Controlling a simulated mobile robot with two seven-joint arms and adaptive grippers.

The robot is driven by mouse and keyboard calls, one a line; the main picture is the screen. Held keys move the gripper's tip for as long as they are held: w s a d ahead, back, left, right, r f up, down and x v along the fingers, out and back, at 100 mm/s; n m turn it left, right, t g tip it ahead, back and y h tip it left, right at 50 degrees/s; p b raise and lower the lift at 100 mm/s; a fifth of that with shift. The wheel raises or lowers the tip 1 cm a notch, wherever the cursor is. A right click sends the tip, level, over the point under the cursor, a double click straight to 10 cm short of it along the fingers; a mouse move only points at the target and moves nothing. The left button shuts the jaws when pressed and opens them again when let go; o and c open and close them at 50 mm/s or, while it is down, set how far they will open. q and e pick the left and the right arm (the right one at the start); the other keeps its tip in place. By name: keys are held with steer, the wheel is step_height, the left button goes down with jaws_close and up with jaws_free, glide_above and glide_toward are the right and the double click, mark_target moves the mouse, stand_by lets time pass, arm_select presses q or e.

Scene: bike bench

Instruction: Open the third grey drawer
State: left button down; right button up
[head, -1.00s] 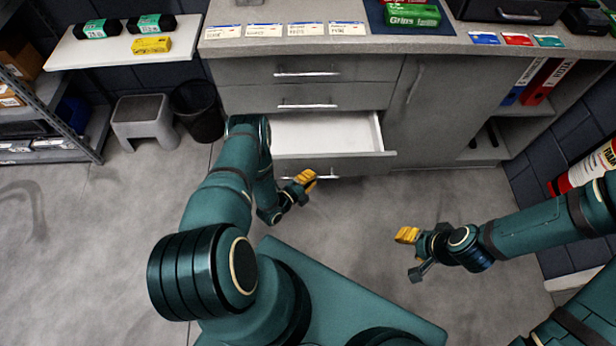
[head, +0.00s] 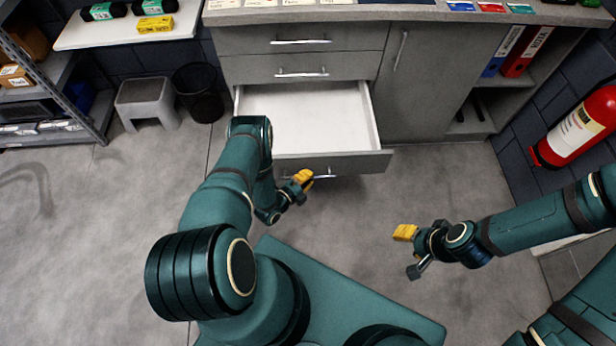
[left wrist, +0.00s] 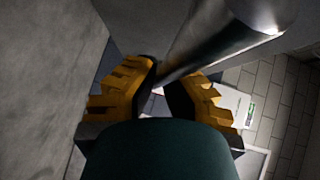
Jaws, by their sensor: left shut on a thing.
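The third grey drawer (head: 310,160) is pulled well out of the grey cabinet, showing its empty white inside (head: 310,118). Its metal bar handle (head: 325,173) is on the front face. My left gripper (head: 302,180) is at the left part of this handle. In the left wrist view the yellow-padded fingers (left wrist: 160,92) are shut around the handle bar (left wrist: 215,40). My right gripper (head: 410,252) is open and empty over the floor to the right, apart from the drawer.
The two drawers above, the top one (head: 270,39) and the second (head: 260,69), are closed. A cabinet door (head: 425,85) is closed to the right. A black bin (head: 203,100) and grey stool (head: 148,102) stand left. A red fire extinguisher (head: 583,125) is at right. Floor before the drawer is clear.

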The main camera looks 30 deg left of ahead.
arm_select(q)
steer(key=shift+s+d, duration=0.35)
steer(key=shift+d, duration=0.1)
steer(key=c, duration=1)
jaws_free()
steer(key=shift+a, duration=0.1)
steer(key=v, duration=1.2)
steer(key=shift+w, duration=0.15)
